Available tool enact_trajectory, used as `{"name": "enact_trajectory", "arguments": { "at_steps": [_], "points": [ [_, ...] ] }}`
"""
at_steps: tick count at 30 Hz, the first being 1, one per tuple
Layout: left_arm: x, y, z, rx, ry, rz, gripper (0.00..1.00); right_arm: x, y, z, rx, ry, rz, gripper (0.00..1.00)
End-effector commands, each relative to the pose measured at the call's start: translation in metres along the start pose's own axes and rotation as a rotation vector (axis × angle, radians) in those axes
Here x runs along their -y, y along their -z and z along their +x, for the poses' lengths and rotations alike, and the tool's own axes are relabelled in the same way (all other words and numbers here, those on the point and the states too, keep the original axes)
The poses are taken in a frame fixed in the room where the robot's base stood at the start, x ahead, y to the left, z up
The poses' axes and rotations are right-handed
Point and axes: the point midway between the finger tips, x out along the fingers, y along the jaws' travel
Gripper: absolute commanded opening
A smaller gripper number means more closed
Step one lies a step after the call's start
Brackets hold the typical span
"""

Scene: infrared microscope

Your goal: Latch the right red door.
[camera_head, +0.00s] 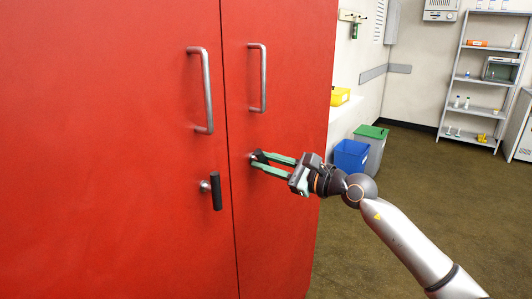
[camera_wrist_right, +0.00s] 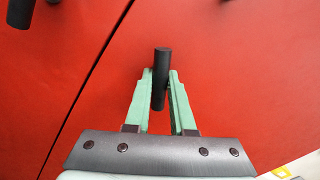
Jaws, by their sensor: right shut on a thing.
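The right red door (camera_head: 287,70) stands flush beside the left red door (camera_head: 110,130), with a thin seam between them. The right door has a silver bar handle and, below it, a black latch handle (camera_wrist_right: 161,78). My right gripper (camera_head: 262,163) is shut on this black latch handle; its green fingers sit on either side of it in the right wrist view (camera_wrist_right: 160,85). In the head view the latch handle is mostly hidden by the fingers and looks tilted. The left door's black latch handle (camera_head: 216,191) hangs straight down. My left gripper is not in view.
Silver bar handles (camera_head: 203,90) stick out above both latches. A blue bin (camera_head: 351,156) and a grey bin with a green lid (camera_head: 371,145) stand behind my right arm. A grey shelf (camera_head: 484,75) is at the back right. The floor to the right is open.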

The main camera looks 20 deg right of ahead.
Motion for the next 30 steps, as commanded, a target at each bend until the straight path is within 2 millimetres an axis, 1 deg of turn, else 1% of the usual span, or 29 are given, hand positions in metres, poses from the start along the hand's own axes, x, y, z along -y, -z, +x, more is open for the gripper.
{"name": "enact_trajectory", "arguments": {
  "at_steps": [1,3,9,15,24,30],
  "points": [
    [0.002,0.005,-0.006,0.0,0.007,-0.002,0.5,0.003,-0.004,0.0,-0.001,-0.001,0.049,0.0],
    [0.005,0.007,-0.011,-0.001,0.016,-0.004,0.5,0.003,-0.004,0.0,-0.002,-0.001,0.115,0.0],
    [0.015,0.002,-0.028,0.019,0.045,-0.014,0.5,0.003,-0.004,0.0,-0.002,-0.001,0.305,0.0],
    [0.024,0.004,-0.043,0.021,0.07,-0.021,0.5,0.003,-0.004,0.0,-0.001,0.0,0.485,0.0],
    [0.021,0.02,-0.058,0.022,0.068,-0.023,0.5,0.002,-0.002,0.0,-0.001,0.001,0.691,0.0],
    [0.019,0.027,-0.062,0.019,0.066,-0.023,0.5,0.001,-0.002,0.0,0.001,0.001,0.772,0.0]
  ]
}}
